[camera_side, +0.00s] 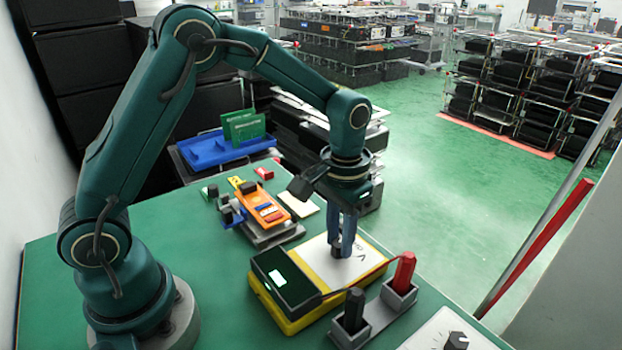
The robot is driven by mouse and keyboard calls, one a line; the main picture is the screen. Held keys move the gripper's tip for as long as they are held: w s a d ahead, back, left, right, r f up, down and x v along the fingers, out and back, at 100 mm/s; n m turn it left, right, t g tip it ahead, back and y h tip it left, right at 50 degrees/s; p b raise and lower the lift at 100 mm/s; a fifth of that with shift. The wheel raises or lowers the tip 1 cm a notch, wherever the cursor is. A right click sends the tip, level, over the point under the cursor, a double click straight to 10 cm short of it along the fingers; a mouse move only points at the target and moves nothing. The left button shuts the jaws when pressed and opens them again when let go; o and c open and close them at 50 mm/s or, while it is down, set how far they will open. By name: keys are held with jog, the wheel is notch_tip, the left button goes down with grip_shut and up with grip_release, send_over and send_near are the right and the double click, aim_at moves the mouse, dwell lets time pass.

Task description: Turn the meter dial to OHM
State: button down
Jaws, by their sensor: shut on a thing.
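The meter (318,318) is a yellow case lying on the table, with a dark block with a small lit display (277,281) and a white face plate (371,262). My gripper (342,244) points straight down over the white face. Its fingers are shut on the dark dial (339,254), which they mostly cover. A letter V shows on the plate just right of the dial, and other lettering lies behind the fingers. I cannot read OHM or tell which mark the dial points to.
A black probe (354,309) and a red probe (404,271) stand in grey holders close in front of the meter. A red lead runs to the red probe. A panel with a black knob (456,341) is at lower right. An orange fixture (262,207) and blue tray (207,151) are behind.

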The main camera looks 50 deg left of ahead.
aim_at(339, 242)
jog(key=m, duration=0.5)
jog(key=shift+m, duration=0.3)
dwell(0.4)
jog(key=c, duration=0.6)
grip_release()
jog(key=shift+c, duration=0.2)
jog(key=shift+r, duration=2.6)
